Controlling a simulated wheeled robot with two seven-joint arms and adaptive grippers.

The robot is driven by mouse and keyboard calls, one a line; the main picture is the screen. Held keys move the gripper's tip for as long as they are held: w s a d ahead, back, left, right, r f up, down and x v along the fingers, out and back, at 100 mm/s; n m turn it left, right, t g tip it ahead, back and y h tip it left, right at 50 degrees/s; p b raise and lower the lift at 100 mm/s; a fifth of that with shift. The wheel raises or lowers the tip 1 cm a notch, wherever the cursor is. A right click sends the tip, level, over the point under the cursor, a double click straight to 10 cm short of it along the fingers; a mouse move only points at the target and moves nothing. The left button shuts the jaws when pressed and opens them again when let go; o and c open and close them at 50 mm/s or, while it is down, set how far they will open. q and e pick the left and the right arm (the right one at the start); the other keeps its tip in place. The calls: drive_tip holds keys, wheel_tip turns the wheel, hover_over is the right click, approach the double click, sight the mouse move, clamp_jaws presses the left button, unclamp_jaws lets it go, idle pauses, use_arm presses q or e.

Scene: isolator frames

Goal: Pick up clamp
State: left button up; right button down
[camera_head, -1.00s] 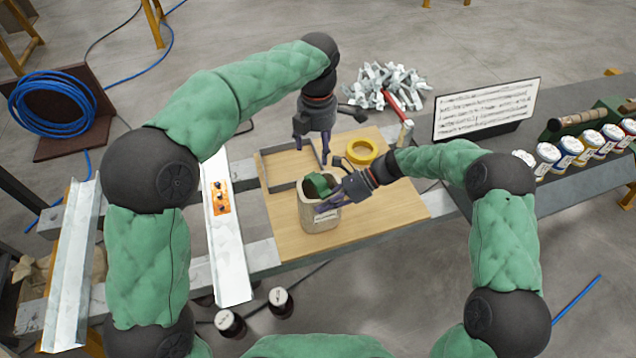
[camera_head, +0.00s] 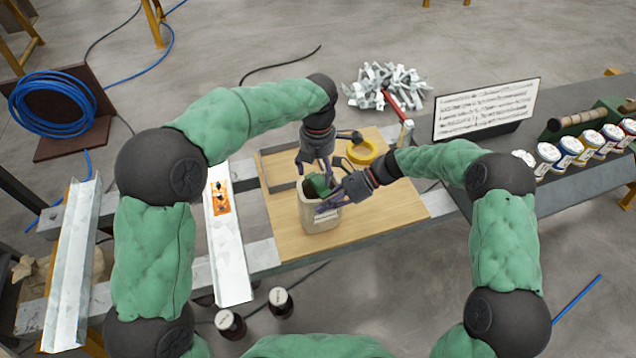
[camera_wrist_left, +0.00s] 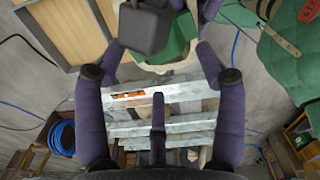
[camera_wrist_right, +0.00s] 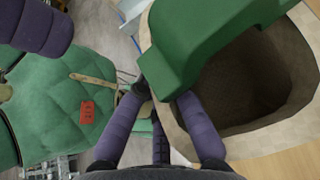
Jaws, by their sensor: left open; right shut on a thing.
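The clamp appears to be the green piece (camera_head: 316,184) with a dark grey block (camera_wrist_left: 147,30), standing in a beige container (camera_head: 319,219) on the wooden board. Its green body (camera_wrist_right: 205,35) leans over the container's rim in the right wrist view. My left gripper (camera_head: 315,169) is open, pointing down just above the container, with its fingers around the clamp's upper end. Contact cannot be told. My right gripper (camera_head: 329,203) is shut on the container's wall at its right side. The clamp's lower part is hidden inside the container.
A yellow tape roll (camera_head: 362,152) and a shallow grey tray (camera_head: 278,172) lie on the board (camera_head: 400,203). A red-handled hammer (camera_head: 398,112) is behind. Several jars (camera_head: 571,150) and a text panel (camera_head: 487,108) stand at right. A metal channel (camera_head: 228,250) lies at left.

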use_arm(q)
drive_tip(key=shift+f, duration=1.9)
clamp_jaws()
wheel_tip(320, 180, up, 10)
hover_over(318, 179)
drive_tip(key=a, duration=0.1)
drive_tip(key=shift+a+f, duration=0.1)
drive_tip(key=shift+f, duration=2.6)
